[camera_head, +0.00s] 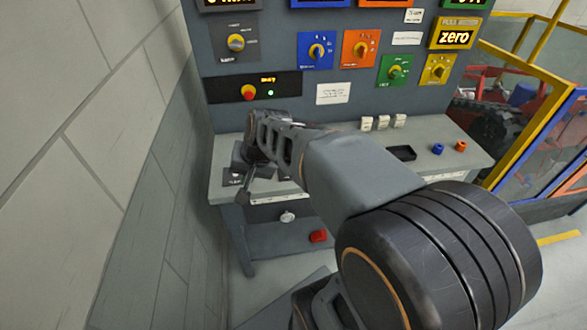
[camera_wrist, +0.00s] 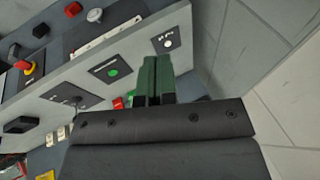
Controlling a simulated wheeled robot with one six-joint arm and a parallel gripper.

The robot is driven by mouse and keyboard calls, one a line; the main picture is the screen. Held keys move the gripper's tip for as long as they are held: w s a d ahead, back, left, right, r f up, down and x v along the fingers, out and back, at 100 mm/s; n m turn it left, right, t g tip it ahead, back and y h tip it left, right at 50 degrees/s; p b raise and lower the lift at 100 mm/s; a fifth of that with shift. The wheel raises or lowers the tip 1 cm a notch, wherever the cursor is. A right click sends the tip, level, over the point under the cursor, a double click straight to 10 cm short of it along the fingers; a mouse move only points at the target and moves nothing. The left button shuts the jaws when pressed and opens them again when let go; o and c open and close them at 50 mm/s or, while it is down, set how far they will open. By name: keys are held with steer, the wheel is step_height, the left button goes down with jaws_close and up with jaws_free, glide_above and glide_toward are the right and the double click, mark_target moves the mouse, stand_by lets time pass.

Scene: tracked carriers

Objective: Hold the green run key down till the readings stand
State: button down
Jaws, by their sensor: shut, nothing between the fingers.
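My gripper (camera_wrist: 157,58) is shut and empty, its green fingers side by side in the wrist view. A round green key (camera_wrist: 113,72) sits on a dark plate on the pale bench top, left of the fingertips. The fingertips are apart from it in the picture and not over it; their height above the bench is hard to tell. In the head view my gripper (camera_head: 244,188) is low over the bench's left end, and the green key is hidden there. A yellow display (camera_head: 456,36) reads "zero"; other displays at the top are cut off.
A grey wall (camera_head: 120,120) stands close on the left.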

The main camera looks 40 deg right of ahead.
steer(key=w+d+f+m+t, duration=0.1)
steer(key=w+d+f+m, duration=0.3)
steer(key=d, duration=0.4)
steer(key=w+d+f+m+t, duration=0.2)
steer(key=w+d+f+m, duration=0.2)
steer(key=w+d+m, duration=0.2)
steer(key=w+d+f+m+t, duration=0.1)
steer(key=w+d+f+m, duration=0.2)
steer(key=w+d+m, duration=0.3)
steer(key=d+m+b, duration=0.1)
steer(key=d, duration=0.3)
steer(key=shift+f+y, duration=0.3)
steer(key=shift+f, duration=0.1)
steer(key=shift+f, duration=0.2)
step_height(320, 180, down, 7)
steer(key=b, duration=0.5)
steer(key=shift+s, duration=0.1)
steer(key=shift+f+b, duration=0.75)
steer(key=shift+b, duration=0.15)
steer(key=shift+f, duration=0.15)
steer(key=shift+f+b, duration=0.25)
steer(key=shift+b, duration=0.25)
steer(key=shift+f+b, duration=0.5)
stand_by(2.0)
